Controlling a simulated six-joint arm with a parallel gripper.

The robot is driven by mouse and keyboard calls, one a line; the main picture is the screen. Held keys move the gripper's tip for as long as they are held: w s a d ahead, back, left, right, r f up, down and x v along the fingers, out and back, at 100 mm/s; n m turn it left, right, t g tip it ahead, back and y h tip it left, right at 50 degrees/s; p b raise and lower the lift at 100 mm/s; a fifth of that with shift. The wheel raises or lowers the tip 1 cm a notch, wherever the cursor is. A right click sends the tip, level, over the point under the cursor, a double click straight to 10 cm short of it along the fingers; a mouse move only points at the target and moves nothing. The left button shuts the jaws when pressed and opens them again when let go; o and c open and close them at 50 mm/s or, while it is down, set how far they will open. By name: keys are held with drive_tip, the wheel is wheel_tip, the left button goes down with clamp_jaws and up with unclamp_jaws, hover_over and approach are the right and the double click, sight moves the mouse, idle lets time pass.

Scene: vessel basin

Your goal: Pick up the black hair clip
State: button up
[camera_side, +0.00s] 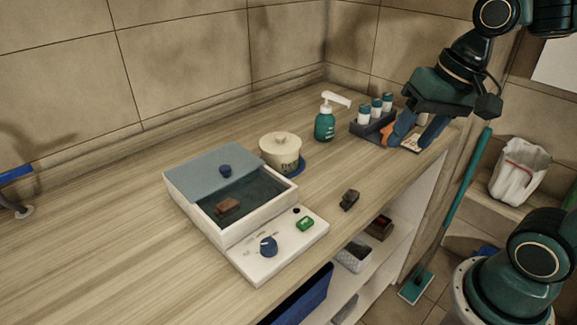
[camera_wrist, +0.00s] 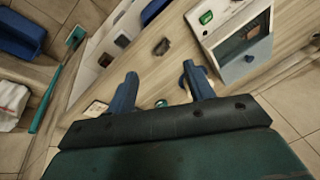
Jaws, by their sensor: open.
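The black hair clip (camera_side: 349,199) is a small dark, brownish-black piece lying on the wooden counter, right of the white basin's control panel and near the front edge. In the wrist view the clip (camera_wrist: 161,47) lies beyond the fingertips, roughly in line with the gap between them. My gripper (camera_side: 414,132) is open and empty, at the far right end of the counter near the tube rack, well apart from the clip. Its two blue fingers also show spread in the wrist view (camera_wrist: 160,71).
A white basin (camera_side: 227,238) with a part-open lid (camera_side: 208,168) holds dark water and a brown block (camera_side: 228,206). Counter around the clip is clear.

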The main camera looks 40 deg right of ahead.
drive_tip(key=w+d+f+m+g+y, duration=0.1)
drive_tip(key=w+d+f+m+g, duration=0.1)
drive_tip(key=w+m, duration=0.3)
drive_tip(key=w+d+f+m+g+y, duration=0.2)
drive_tip(key=w+d+f+m, duration=0.1)
drive_tip(key=w+f+m, duration=0.1)
drive_tip(key=shift+w+m, duration=0.85)
drive_tip(key=shift+m, duration=0.35)
drive_tip(key=shift+f, duration=0.1)
hover_over(351, 194)
drive_tip(key=d, duration=0.2)
drive_tip(key=shift+w+f, duration=0.2)
drive_tip(key=shift+f, duration=3.7)
drive_tip(key=shift+x, duration=2.6)
drive_tip(key=c, duration=1)
